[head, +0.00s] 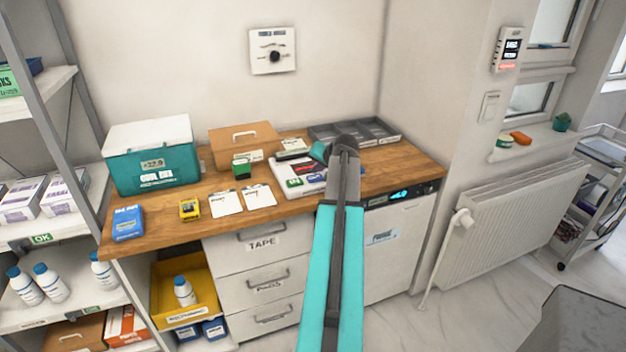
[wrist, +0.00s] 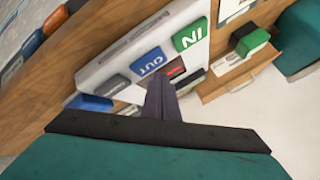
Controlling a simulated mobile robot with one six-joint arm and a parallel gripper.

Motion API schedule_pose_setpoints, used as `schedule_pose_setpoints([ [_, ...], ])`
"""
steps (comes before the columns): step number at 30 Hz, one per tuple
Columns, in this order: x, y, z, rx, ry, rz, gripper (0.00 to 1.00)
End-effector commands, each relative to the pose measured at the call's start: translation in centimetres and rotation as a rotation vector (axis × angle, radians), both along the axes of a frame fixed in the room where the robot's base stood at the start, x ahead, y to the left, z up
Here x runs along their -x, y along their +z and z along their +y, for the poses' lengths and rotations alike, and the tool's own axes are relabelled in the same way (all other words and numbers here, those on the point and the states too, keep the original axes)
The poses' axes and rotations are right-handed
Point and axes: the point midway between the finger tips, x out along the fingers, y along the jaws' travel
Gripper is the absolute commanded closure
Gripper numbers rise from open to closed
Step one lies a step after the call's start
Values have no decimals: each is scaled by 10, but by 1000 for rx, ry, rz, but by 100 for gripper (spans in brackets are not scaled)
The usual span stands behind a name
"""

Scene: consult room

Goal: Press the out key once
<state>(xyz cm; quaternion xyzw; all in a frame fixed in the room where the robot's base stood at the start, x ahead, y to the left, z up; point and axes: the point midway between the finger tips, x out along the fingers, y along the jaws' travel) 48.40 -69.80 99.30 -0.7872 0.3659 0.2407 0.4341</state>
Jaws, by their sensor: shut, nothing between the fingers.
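A pale key panel (head: 313,188) lies on the wooden counter, partly hidden behind my arm in the head view. In the wrist view, the panel (wrist: 125,58) carries the blue out key (wrist: 150,61), marked OUT, beside the green in key (wrist: 190,39). My gripper (wrist: 160,85) is shut and empty, with its dark fingers reaching over the panel just below the out key in the picture. I cannot tell whether the tips touch the panel. In the head view, the fingertips are hidden.
A teal cool box (head: 150,165) and a grey compartment tray (head: 375,132) stand on the counter (head: 160,232). White cards (head: 226,202), a yellow device (head: 189,209) and a blue box (head: 127,220) lie left of the panel. A green-topped block (wrist: 252,42) is near it.

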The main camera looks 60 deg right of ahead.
Motion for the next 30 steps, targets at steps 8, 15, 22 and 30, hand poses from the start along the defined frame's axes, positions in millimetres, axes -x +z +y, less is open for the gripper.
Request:
schedule_pose_setpoints([
  [8,1,-6,0,0,0,0,100],
  [15,2,-9,0,0,0,0,100],
  [22,2,-8,0,0,0,0,100],
  [30,2,-10,0,0,0,0,100],
])
